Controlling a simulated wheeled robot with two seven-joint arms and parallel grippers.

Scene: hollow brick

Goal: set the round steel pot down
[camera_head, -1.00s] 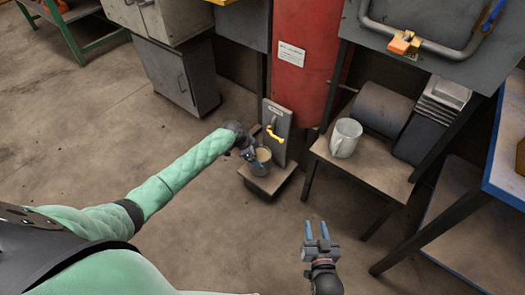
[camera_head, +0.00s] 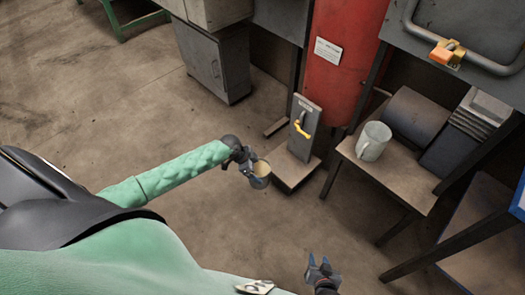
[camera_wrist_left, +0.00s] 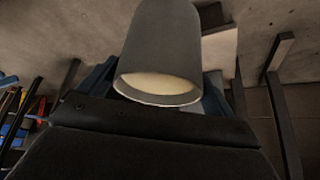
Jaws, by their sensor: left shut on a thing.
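The round steel pot (camera_head: 260,182) is a small grey cup shape with a pale tan filling or inside. My left gripper (camera_head: 247,169) is shut on it and holds it out in front of the dispenser stand, to the left of the stand's base. In the left wrist view the pot (camera_wrist_left: 160,45) fills the upper middle between the blue fingers, its pale round opening facing the camera. My right gripper (camera_head: 320,265) is at the bottom right, with its blue fingers apart and nothing between them.
The concrete floor (camera_head: 110,90) at left is open.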

